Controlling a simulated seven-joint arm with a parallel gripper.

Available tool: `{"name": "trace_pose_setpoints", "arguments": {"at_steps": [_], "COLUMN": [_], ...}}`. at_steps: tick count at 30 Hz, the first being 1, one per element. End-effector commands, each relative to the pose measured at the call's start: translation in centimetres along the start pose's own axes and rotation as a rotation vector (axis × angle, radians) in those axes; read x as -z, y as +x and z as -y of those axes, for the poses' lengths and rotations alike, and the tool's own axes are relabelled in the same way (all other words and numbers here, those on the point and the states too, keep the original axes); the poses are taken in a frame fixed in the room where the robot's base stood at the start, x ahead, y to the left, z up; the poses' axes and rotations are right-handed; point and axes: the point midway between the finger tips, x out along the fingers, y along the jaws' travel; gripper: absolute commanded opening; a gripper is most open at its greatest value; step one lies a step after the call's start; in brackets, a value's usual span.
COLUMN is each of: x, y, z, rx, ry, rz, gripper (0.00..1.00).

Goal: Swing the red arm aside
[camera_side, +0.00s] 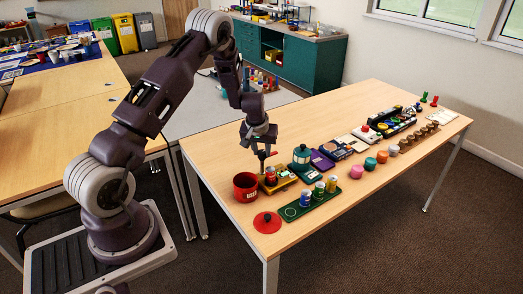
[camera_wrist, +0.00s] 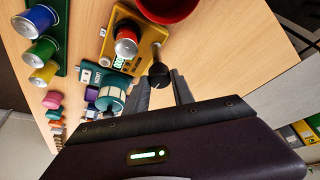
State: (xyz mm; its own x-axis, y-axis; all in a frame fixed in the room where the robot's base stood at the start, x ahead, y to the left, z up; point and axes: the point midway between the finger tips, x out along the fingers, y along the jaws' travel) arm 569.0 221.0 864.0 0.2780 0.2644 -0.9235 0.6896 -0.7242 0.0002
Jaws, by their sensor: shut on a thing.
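My gripper (camera_side: 262,157) points down above the yellow device (camera_side: 282,181) and is shut on this part. The rest of the red arm is hard to make out.
A red bin (camera_side: 246,188) stands close on the left of the yellow device, with a red lid (camera_side: 267,222) in front. A green tray (camera_side: 293,212) with several cans lies nearby. A teal device (camera_side: 301,156) and several small items line the table to the right.

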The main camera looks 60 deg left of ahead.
Motion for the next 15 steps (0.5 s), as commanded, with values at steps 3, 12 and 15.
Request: {"name": "trace_pose_setpoints", "arguments": {"at_steps": [3,12,15], "x": [-0.07,-0.07,-0.07], "y": [0.03,0.05,0.06], "z": [-0.03,0.04,0.04], "rx": [0.01,0.017,0.017], "ry": [-0.02,-0.039,-0.039], "rz": [0.001,0.002,0.002], "gripper": [0.0,0.0,0.0]}}
